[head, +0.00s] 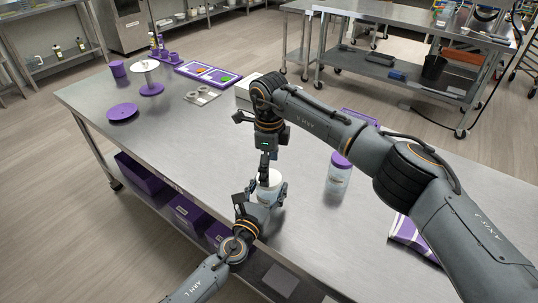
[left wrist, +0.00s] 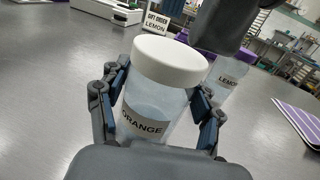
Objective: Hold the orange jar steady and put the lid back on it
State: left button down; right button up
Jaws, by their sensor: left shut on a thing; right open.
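The orange jar (left wrist: 150,118), clear with an "ORANGE" label, stands upright near the table's front edge. My left gripper (head: 262,196) is shut around its body, with a finger on each side in the left wrist view (left wrist: 160,112). A white lid (left wrist: 170,60) sits on the jar's mouth and looks about level; whether it is fully tightened I cannot tell. My right gripper (head: 266,168) is open, pointing down just above the lid, and partly hides the jar top in the head view. A dark part of my right arm shows above the lid in the left wrist view.
The lemon jar (head: 339,176) with a purple lid stands to the right. A "GIFT ORDER LEMON" sign (left wrist: 157,22) is behind. A striped purple cloth (head: 412,236) lies at right. A purple disc (head: 122,111), a stand (head: 151,88) and a tray (head: 208,73) are far left.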

jog(key=shift+f, duration=1.35)
jog(key=shift+c, duration=0.4)
jog(key=c, duration=1.1)
jog(key=o, duration=1.3)
jog(key=shift+o, duration=0.2)
jog(key=shift+r, duration=0.1)
notch_tip(320, 180, up, 12)
